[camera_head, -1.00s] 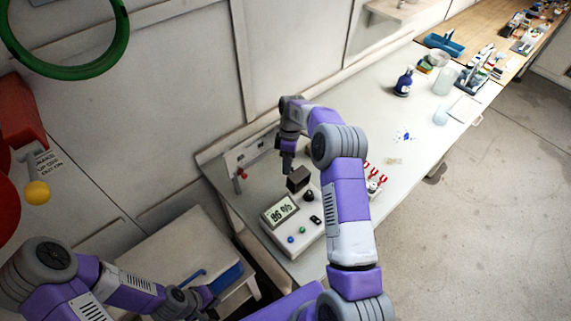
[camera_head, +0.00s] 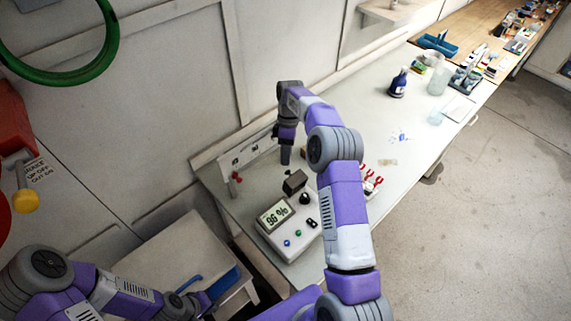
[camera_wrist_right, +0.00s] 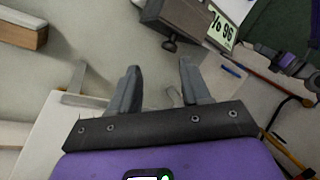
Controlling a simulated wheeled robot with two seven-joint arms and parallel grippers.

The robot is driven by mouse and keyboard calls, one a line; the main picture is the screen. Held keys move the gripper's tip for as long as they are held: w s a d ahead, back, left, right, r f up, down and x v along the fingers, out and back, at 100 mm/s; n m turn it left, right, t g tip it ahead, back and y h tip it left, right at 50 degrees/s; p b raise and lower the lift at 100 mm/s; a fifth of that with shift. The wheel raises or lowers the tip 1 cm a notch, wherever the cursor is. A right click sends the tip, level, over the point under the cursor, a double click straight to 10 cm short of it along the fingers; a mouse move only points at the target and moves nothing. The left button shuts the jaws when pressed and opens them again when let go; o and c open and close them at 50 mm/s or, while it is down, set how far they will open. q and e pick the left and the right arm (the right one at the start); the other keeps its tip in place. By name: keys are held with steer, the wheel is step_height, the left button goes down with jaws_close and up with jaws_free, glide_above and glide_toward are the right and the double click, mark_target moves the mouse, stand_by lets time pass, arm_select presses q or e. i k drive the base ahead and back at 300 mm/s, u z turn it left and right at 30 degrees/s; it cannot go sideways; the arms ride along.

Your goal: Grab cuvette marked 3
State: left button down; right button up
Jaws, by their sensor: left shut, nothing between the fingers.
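No cuvette marking is readable in these views. Small red-tipped items (camera_head: 372,178) stand on the bench, partly behind my right arm, too small to identify. My right gripper (camera_head: 286,155) points down just behind the dark block (camera_head: 294,182) on the grey meter, which displays 96 %. In the right wrist view my right gripper (camera_wrist_right: 160,82) has its fingers apart with nothing between them. The meter's display (camera_wrist_right: 222,28) and a dark block (camera_wrist_right: 178,18) show beyond its fingertips. My left gripper (camera_head: 205,299) is low at the bottom, away from the bench, shut and empty.
A panel with a red part (camera_head: 237,178) stands at the bench's back left. A blue bottle (camera_head: 398,84) and glassware (camera_head: 437,80) stand farther right. The middle bench top is mostly clear. A low table with a blue item (camera_head: 222,284) is near my left arm.

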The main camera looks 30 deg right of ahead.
mark_target(305, 196)
steer(key=k, duration=1.5)
